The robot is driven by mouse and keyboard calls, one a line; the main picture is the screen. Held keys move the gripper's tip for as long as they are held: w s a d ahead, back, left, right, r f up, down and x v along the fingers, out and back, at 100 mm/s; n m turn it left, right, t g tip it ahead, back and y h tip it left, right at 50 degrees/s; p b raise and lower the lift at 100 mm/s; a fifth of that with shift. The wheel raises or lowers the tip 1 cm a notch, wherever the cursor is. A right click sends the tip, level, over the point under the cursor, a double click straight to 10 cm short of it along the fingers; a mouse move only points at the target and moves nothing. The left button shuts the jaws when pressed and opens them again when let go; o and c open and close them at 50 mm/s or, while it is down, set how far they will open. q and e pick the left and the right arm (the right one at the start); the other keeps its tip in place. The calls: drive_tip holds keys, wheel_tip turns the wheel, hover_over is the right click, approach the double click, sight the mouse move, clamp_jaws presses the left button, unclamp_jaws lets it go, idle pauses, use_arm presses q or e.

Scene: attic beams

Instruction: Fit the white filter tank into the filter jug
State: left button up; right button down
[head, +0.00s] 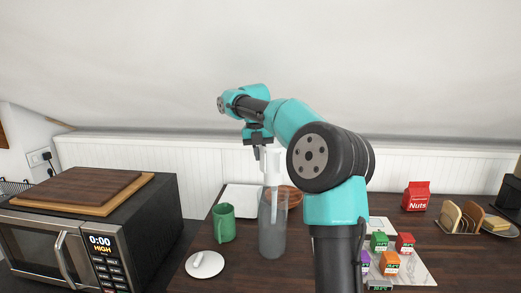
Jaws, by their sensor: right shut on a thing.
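The clear filter jug (272,237) stands upright on the dark wooden counter, left of my right forearm. The white filter tank (272,167) is upright at the jug's mouth, its wider top above the rim. A pale narrow shape shows through the jug's wall below it; I cannot tell how deep the tank sits or whether it touches the rim. My right gripper (261,153) is above the jug, shut on the tank near its top. My left gripper is not in view.
A green mug (223,224) and a white round lid (205,264) are left of the jug. A brown bowl (293,196) is close behind it. A microwave (95,235) fills the left. Small cartons (379,241) and a red nuts bag (416,196) stand right.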

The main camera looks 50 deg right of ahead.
hover_over(261, 198)
drive_tip(key=s+a, duration=0.2)
drive_tip(key=shift+f, duration=5.7)
drive_tip(key=shift+a+f, duration=0.15)
drive_tip(key=shift+f, duration=1)
drive_tip(key=shift+a+f, duration=0.15)
drive_tip(key=shift+f, duration=1.1)
drive_tip(key=c, duration=1.1)
unclamp_jaws()
drive_tip(key=shift+d, duration=0.1)
drive_tip(key=shift+t, duration=0.5)
drive_tip(key=r, duration=0.7)
drive_tip(key=a+r, duration=0.1)
drive_tip(key=r, duration=1.4)
drive_tip(key=shift+a+r, duration=0.1)
drive_tip(key=shift+a, duration=0.15)
